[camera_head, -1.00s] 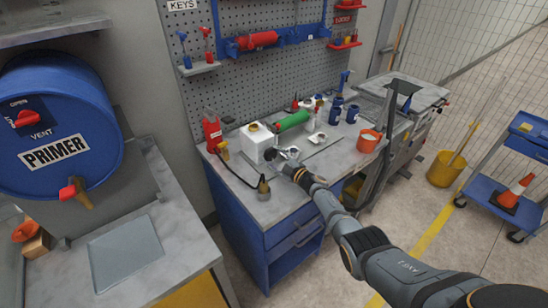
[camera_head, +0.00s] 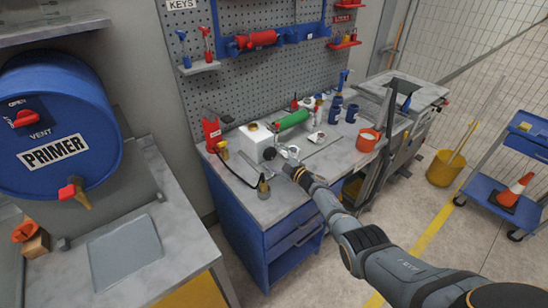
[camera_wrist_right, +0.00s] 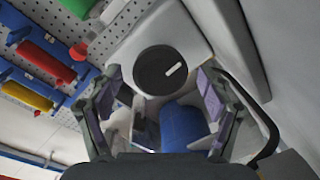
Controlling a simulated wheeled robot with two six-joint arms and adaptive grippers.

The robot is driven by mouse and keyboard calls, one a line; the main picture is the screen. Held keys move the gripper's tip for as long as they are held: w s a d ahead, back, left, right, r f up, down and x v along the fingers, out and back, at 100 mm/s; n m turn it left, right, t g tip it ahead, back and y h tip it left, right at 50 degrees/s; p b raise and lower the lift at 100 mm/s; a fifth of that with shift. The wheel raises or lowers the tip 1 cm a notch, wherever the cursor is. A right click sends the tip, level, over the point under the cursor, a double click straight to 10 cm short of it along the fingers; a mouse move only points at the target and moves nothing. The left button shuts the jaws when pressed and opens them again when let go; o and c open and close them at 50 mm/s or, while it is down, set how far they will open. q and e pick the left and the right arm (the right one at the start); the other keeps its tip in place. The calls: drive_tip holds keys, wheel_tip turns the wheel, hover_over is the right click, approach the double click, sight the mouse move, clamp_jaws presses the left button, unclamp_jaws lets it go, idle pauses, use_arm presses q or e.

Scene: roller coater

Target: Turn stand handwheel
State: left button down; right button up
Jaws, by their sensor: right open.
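A black round handwheel (camera_wrist_right: 160,70) with a white mark sits on the face of a white block in the right wrist view. The white block (camera_head: 254,136) shows in the head view on the workbench, beside the green roller (camera_head: 293,119). My right gripper (camera_head: 281,154) is at the front of the block. In the right wrist view its two fingers (camera_wrist_right: 160,112) are spread, with the handwheel ahead of and between them. It is apart from the fingers as far as I can tell. A blue part shows between the fingers below the handwheel. My left gripper is not in view.
A red bottle (camera_head: 211,133) and a small brass-topped item with a black hose (camera_head: 263,187) stand left of the gripper. The bench front is clear.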

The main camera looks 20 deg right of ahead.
drive_tip(key=shift+s, duration=0.1)
drive_tip(key=shift+s+d+f, duration=0.1)
drive_tip(key=shift+s+d, duration=0.05)
drive_tip(key=shift+s, duration=0.05)
drive_tip(key=v, duration=1.1)
drive_tip(key=shift+s, duration=0.2)
